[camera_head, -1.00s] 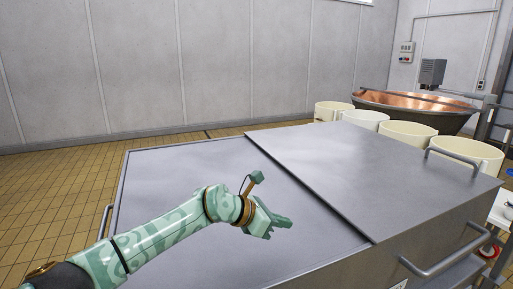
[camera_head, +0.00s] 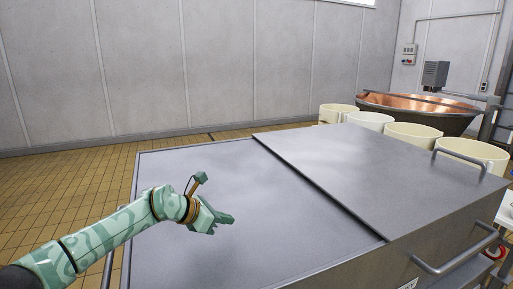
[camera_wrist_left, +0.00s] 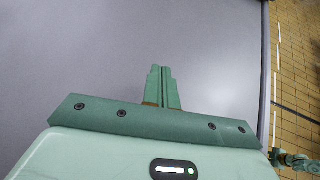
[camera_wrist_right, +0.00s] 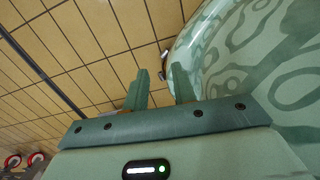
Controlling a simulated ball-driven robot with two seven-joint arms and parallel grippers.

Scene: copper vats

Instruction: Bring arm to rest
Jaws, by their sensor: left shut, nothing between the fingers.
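My left arm comes in from the left in the head view, green with a swirl pattern. Its gripper (camera_head: 222,222) is over the left part of the steel table top (camera_head: 290,240), empty. In the left wrist view its two fingers (camera_wrist_left: 162,82) are together with nothing between them, above the plain grey surface. My right gripper (camera_wrist_right: 158,88) shows only in the right wrist view. Its fingers are apart and empty, over tan floor tiles, beside a green patterned part of my own body.
A raised steel lid (camera_head: 370,170) covers the right part of the table, with handles (camera_head: 455,255) at its side. Several cream tubs (camera_head: 410,135) and a copper vat (camera_head: 415,108) stand behind at the right. Tiled floor (camera_head: 60,195) lies free at the left.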

